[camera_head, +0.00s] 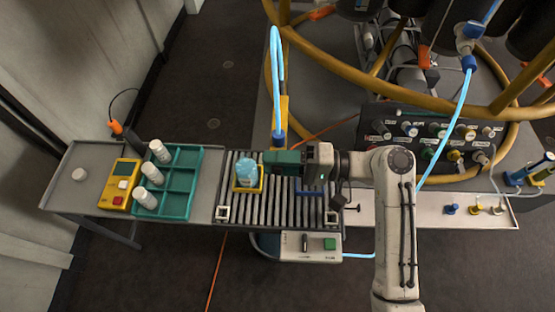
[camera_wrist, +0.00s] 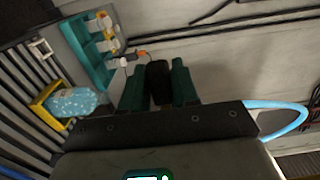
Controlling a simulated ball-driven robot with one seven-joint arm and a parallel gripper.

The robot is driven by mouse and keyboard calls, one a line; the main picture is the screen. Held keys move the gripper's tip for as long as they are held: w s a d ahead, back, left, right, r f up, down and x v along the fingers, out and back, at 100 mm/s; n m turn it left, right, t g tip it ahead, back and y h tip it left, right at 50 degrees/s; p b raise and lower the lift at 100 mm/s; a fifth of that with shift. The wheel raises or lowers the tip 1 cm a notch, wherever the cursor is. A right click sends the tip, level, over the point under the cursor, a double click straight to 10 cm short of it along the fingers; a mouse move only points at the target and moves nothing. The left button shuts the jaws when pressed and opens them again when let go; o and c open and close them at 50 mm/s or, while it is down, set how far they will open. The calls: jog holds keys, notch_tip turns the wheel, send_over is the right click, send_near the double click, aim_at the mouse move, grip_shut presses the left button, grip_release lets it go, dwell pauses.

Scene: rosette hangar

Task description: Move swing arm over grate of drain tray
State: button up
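I cannot make out for certain which part is the swing arm. A light blue bent tube (camera_head: 277,75) with a blue end stands by a yellow bracket (camera_head: 283,112) behind the slatted grate (camera_head: 285,205). The tube also shows at the right in the wrist view (camera_wrist: 290,120). I cannot tell the drain tray's edges from the grate's frame. My gripper (camera_head: 268,158) points left over the grate's back edge, close to the tube's blue end. In the wrist view its green fingers (camera_wrist: 158,85) are apart. A dark block (camera_wrist: 158,82) fills the gap; I cannot tell if it is gripped.
Farther left are a teal rack (camera_head: 180,183) with white bottles and a yellow device (camera_head: 121,186). A valve panel (camera_head: 430,140) is at right, and a control box (camera_head: 310,246) in front.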

jog(key=o, duration=0.3)
jog(key=d, duration=0.7)
jog(key=s+d+b, duration=0.1)
jog(key=d, duration=0.2)
jog(key=shift+d, duration=0.35)
jog(key=shift+s+f, duration=0.1)
jog(key=s+d+f+h, duration=0.2)
jog(key=s+f+h, duration=0.3)
jog(key=f, duration=0.3)
jog(key=s+d+f+h, duration=0.3)
jog(key=s+f+h, duration=0.15)
jog(key=f, duration=0.25)
jog(key=s+d+h, duration=0.3)
jog(key=s, duration=0.1)
jog(key=s+d+h, duration=0.2)
jog(key=s+d, duration=0.1)
jog(key=s, duration=0.1)
jog(key=s+d+h, duration=0.3)
jog(key=s+d, duration=0.1)
jog(key=shift+s+f+n+g+h, duration=0.2)
jog(key=shift+s+n+g+h, duration=0.05)
jog(key=shift+n+g+h, duration=0.15)
